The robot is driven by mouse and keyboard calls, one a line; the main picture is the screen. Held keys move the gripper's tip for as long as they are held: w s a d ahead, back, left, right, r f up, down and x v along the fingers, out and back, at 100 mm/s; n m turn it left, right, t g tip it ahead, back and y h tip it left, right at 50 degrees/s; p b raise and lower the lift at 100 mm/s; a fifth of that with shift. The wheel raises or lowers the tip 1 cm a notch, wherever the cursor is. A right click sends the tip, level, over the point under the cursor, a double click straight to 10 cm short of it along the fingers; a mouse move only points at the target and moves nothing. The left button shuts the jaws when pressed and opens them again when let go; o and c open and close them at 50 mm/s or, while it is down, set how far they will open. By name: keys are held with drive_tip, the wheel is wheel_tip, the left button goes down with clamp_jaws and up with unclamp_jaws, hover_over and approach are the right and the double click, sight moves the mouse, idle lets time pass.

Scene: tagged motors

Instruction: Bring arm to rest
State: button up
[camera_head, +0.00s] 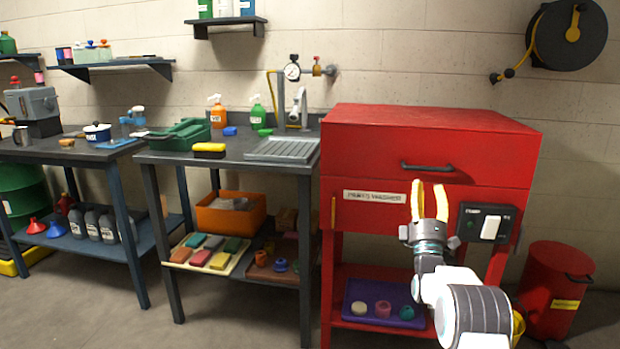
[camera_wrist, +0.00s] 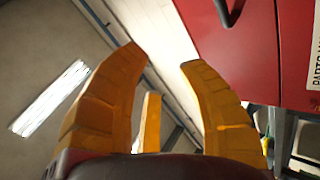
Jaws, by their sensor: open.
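My gripper (camera_head: 430,200) has yellow fingers and points upward in front of the red parts washer (camera_head: 365,215). The fingers are apart, with nothing between them. My white and grey arm reaches up from the lower right of the head view. In the wrist view my gripper (camera_wrist: 165,70) shows its yellow fingers spread and empty. The ceiling and wall lie behind them, and the red washer front (camera_wrist: 235,50) is at the upper right, tilted in the picture.
A dark handle (camera_head: 427,167) and a switch box (camera_head: 488,227) stick out from the washer near my gripper. A purple tray (camera_head: 350,312) with several small parts is on its lower shelf. A red bin (camera_head: 553,290) stands at the right. Workbenches (camera_head: 235,162) are at the left; floor is clear in front.

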wheel_tip(320, 180, up, 10)
drive_tip(key=s+a+m+g+y+p, duration=0.1)
drive_tip(key=a+m+g+p, duration=0.25)
drive_tip(key=p, duration=0.25)
drive_tip(key=s+a+r+m+g+y+p, duration=0.2)
drive_tip(key=s+a+r+m+g+p, duration=0.15)
drive_tip(key=s+g+p, duration=0.55)
drive_tip(key=s+a+m+g+p, duration=0.1)
drive_tip(key=s+m+g+p, duration=0.1)
drive_tip(key=s, duration=1.1)
drive_tip(key=s+a+m+g+p, duration=0.1)
drive_tip(key=s+g+p, duration=0.3)
drive_tip(key=s, duration=1)
drive_tip(key=s+a+m+g+y+p, duration=0.1)
drive_tip(key=s+a+m+g+p, duration=0.1)
drive_tip(key=s+p, duration=0.5)
drive_tip(key=s+m+g, duration=0.1)
drive_tip(key=s, duration=0.5)
drive_tip(key=shift+s+f+g+p, duration=0.2)
drive_tip(key=shift+s+g+p, duration=0.1)
drive_tip(key=shift+g+p, duration=0.05)
